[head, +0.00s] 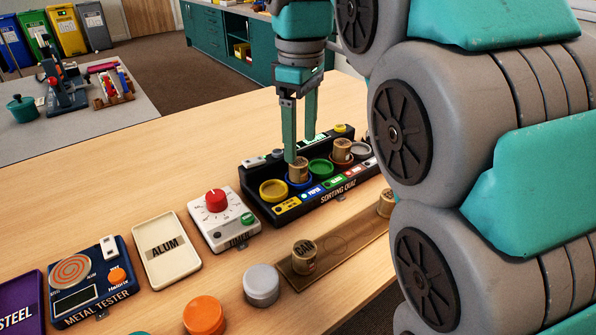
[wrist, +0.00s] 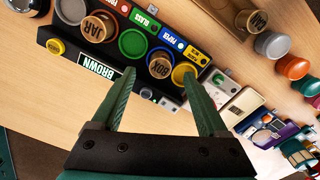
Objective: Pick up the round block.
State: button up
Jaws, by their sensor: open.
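Several round wooden blocks are in view. In the head view, one (head: 300,172) stands in the blue cup of the sorting quiz tray (head: 331,204) and another (head: 342,151) in a cup farther right. One (head: 304,257) stands on the brown board, and another (head: 385,204) is partly hidden by my arm. The wrist view shows blocks marked BOX (wrist: 161,65) and JAR (wrist: 97,27) in cups, and one (wrist: 250,20) on the board. My gripper (head: 300,139) is open and empty, pointing down over the blue-cup block. In the wrist view, the BOX block appears between its fingertips (wrist: 158,75).
A timer (head: 222,219), an ALUM tray (head: 167,250), a metal tester (head: 88,282) and grey (head: 261,285) and orange (head: 204,316) round pieces lie left and in front. The brown board (head: 334,258) is near the tray. Bare table (head: 190,165) lies behind the timer.

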aim_at(298, 162)
jog(key=shift+a+f+p, duration=0.2)
jog(key=shift+f+p, duration=0.25)
jog(key=shift+f, duration=2.4)
grip_shut()
